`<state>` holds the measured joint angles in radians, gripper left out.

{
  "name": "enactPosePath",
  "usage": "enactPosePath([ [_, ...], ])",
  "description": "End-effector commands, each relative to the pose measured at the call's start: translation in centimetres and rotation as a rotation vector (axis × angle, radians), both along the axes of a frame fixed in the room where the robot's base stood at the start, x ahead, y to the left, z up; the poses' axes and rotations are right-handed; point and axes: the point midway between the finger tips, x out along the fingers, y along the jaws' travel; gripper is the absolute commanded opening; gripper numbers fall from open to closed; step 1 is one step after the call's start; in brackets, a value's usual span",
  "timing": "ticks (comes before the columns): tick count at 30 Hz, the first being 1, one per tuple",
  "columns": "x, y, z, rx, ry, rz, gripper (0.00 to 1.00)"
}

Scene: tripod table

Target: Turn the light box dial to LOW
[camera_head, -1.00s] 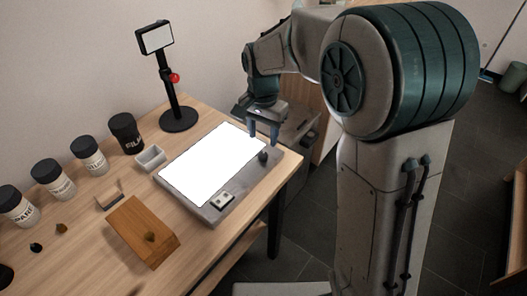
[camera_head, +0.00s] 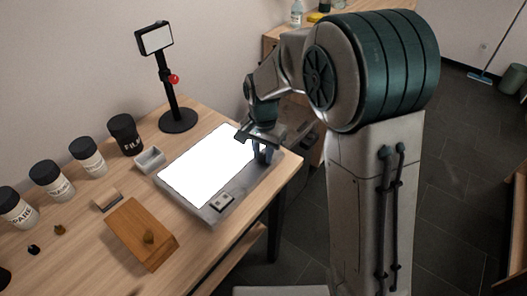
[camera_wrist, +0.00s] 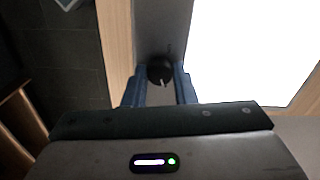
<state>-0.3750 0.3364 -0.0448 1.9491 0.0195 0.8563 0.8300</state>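The light box (camera_head: 188,205) lies on the table, a grey slab with a bright white panel. In the wrist view its grey border (camera_wrist: 176,25) runs beside the glowing panel. The round black dial (camera_wrist: 160,70) is on this border, with a pale pointer mark towards the lower right in that view. My gripper (camera_wrist: 160,80) is down at the dial, its two blue fingers one on each side of it. I cannot tell whether they press on it. In the head view my gripper (camera_head: 262,157) hides the dial. Any dial lettering is too small to read.
A black stand with a red knob (camera_head: 173,79) rises behind the light box. A small grey tray (camera_head: 150,159), a wooden block (camera_head: 142,234) and several black-lidded jars (camera_head: 88,156) stand to the left. The table's right edge (camera_head: 297,165) is close to my gripper.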

Motion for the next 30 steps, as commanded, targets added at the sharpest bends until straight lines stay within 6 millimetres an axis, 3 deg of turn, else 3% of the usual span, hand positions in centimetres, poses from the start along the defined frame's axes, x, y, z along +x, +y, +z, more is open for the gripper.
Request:
enactPosePath([
  [14,-0.01,0.0,0.05,0.0,0.001,0.125,0.02],
  [30,-0.01,0.0,0.08,0.0,0.001,0.612,0.02],
])
